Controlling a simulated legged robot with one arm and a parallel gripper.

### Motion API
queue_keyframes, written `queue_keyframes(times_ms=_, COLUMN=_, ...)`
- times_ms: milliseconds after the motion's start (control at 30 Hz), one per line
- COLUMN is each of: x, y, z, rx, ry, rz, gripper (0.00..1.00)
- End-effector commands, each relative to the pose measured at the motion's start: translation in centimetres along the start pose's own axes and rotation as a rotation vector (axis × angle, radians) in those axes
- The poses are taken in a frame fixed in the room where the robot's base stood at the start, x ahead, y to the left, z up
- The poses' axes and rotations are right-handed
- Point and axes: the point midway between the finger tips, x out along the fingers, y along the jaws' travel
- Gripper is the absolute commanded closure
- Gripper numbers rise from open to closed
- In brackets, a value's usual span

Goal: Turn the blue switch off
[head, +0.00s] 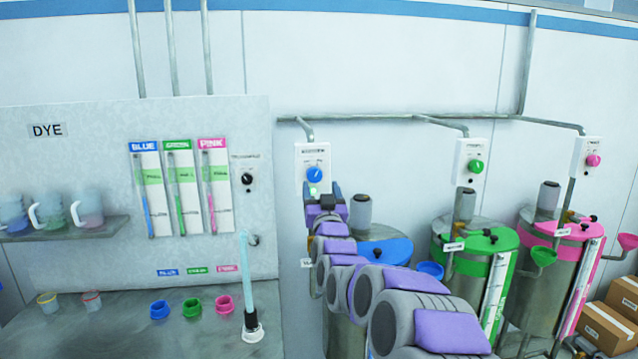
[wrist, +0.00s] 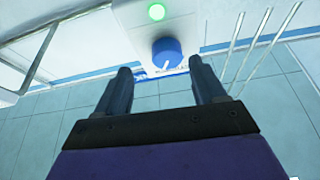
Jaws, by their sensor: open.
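The blue switch (head: 314,174) is a round knob on a white wall box (head: 313,153), above the blue-lidded drum (head: 385,251). A lit green lamp (head: 313,190) sits just below it. In the wrist view, which looks upside down, the blue switch (wrist: 167,52) shows with a white pointer mark, and the green lamp (wrist: 156,12) glows above it in the picture. My gripper (head: 323,188) is raised in front of the box. Its fingers (wrist: 160,68) are open, apart and empty, with the knob between and beyond the tips. I cannot tell any contact.
Green (head: 476,166) and pink (head: 593,160) knobs are on boxes farther right, above green-lidded (head: 475,242) and pink-lidded (head: 560,230) drums. A dye panel (head: 90,150) with jugs on a shelf (head: 70,228) stands left. Cardboard boxes (head: 608,325) lie at the right.

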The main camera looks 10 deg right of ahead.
Motion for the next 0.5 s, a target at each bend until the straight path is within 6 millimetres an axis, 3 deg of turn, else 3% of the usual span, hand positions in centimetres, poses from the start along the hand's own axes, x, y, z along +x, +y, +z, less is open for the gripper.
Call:
queue_keyframes(times_ms=200, x=2.3, y=-0.1, z=0.1, rx=-0.002, ry=0.002, rz=-0.001, gripper=0.3)
queue_keyframes(times_ms=500, x=4.1, y=0.4, z=-0.1, rx=0.001, ry=0.002, rz=0.001, gripper=0.3)
